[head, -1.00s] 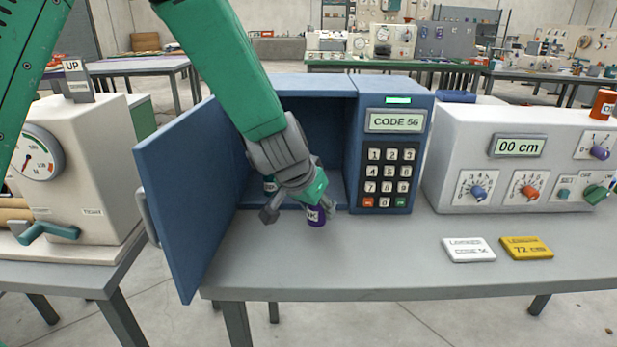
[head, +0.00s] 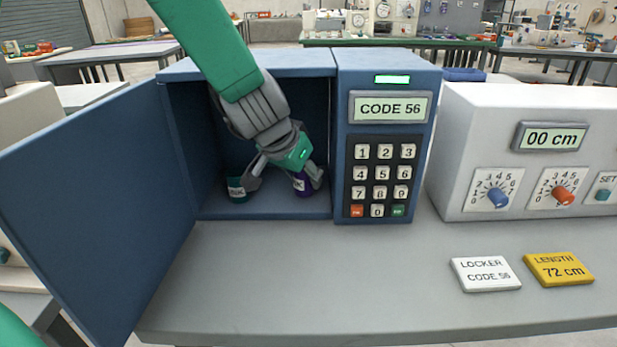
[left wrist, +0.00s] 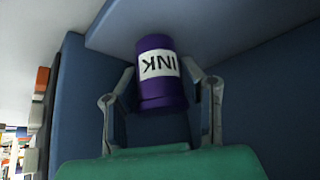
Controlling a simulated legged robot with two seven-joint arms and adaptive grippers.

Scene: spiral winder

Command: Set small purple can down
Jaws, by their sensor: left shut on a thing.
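The small purple can (head: 303,184), with a white INK label, is in my left gripper (head: 284,178) inside the open blue locker (head: 207,150). In the left wrist view the can (left wrist: 161,75) sits between the two grey fingers, its label upside down, with one end close to a blue locker surface. I cannot tell whether the can touches the locker floor. A teal can (head: 237,190) with a label stands on the locker floor to the left, partly hidden by the left finger. My right gripper is not in view.
The locker door (head: 95,205) stands open to the left. A keypad (head: 382,180) and CODE 56 display (head: 390,107) are on the right. A white card (head: 486,274), a yellow card (head: 558,269) and a dial machine (head: 470,130) are farther right.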

